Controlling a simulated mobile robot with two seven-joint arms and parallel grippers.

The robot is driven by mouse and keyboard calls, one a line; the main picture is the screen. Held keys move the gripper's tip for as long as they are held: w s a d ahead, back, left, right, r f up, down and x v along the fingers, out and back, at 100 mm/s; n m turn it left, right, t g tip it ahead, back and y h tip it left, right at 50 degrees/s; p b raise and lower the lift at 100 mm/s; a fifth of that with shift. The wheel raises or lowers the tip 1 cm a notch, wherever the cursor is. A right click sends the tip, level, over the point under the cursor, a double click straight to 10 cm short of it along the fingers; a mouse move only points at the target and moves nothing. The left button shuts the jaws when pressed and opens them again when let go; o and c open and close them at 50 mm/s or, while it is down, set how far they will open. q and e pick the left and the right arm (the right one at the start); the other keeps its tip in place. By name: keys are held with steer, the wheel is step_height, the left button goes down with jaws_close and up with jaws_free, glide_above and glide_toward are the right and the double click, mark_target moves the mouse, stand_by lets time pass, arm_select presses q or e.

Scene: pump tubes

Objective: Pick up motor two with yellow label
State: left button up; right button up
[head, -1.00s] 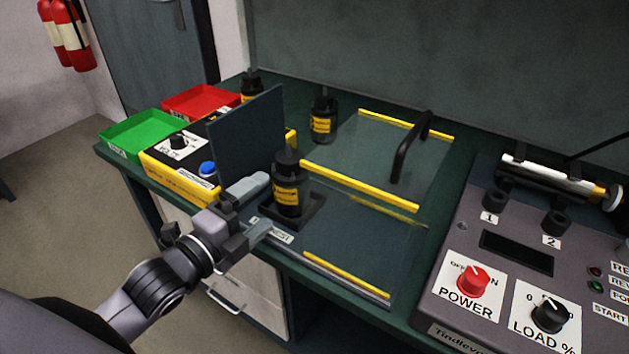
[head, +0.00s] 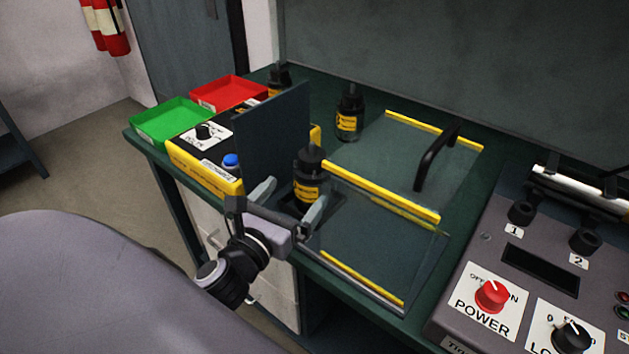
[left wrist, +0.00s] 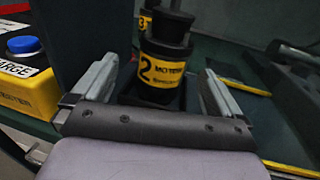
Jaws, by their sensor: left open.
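Motor two (head: 308,180) is a black cylinder with a yellow label. It stands upright in a dark square base on the green bench, beside an upright dark panel. In the left wrist view the motor (left wrist: 165,62) shows a large "2" on its label. My left gripper (head: 288,201) is open and empty in front of the motor. In the left wrist view its fingers (left wrist: 157,84) point toward the motor, one on each side, with gaps showing. My right gripper is out of view.
The dark upright panel (head: 272,135) stands close left of the motor. A clear cover with yellow edges and a black handle (head: 436,160) is on the right. Another motor (head: 350,115) stands behind. A yellow tester box (head: 205,165), green tray (head: 172,122) and red tray (head: 228,93) are left.

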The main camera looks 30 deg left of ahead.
mark_target(303, 187)
arm_select(q)
steer(key=w, duration=0.3)
steer(key=shift+w+d+r+p, duration=0.1)
steer(key=shift+w+r+p, duration=0.05)
steer(key=shift+w+p, duration=0.2)
steer(key=shift+w, duration=0.8)
steer(key=c, duration=1.8)
steer(key=shift+w+r, duration=0.1)
steer(key=shift+r, duration=0.2)
jaws_close()
